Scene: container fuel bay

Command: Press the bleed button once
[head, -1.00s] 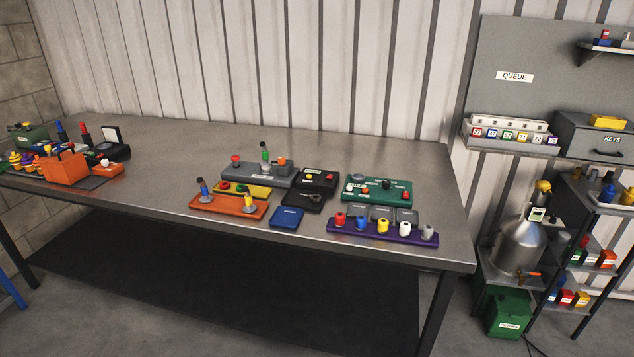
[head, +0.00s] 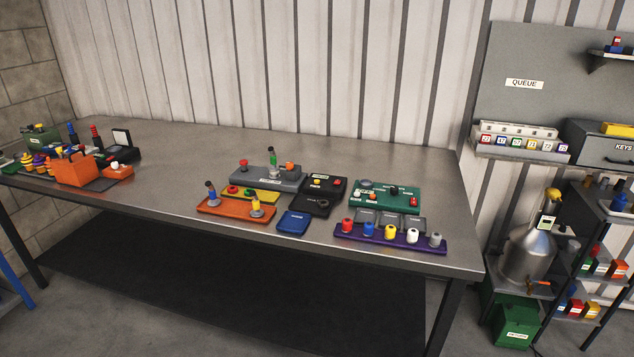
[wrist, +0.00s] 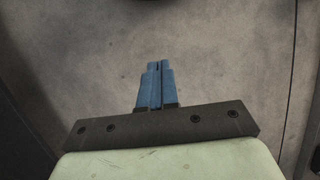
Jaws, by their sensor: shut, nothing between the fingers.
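I cannot tell which button is the bleed button, as the small labels are unreadable in the head view. Small buttons and knobs stand on several panels on the bench: a grey panel (head: 262,179) with a red knob (head: 244,163), a black box (head: 324,187) with a yellow and a red button, and a green panel (head: 385,207) with white and red buttons. My gripper (wrist: 158,66) shows only in the wrist view. Its blue fingers are shut and empty, over a plain grey surface with no button in sight.
A long metal bench (head: 160,145) holds the panels, a purple rack (head: 390,238) with coloured knobs, and an orange crate (head: 73,172) at left. A metal tank (head: 528,254) stands at right by shelves. Bare bench lies between the crate and the panels.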

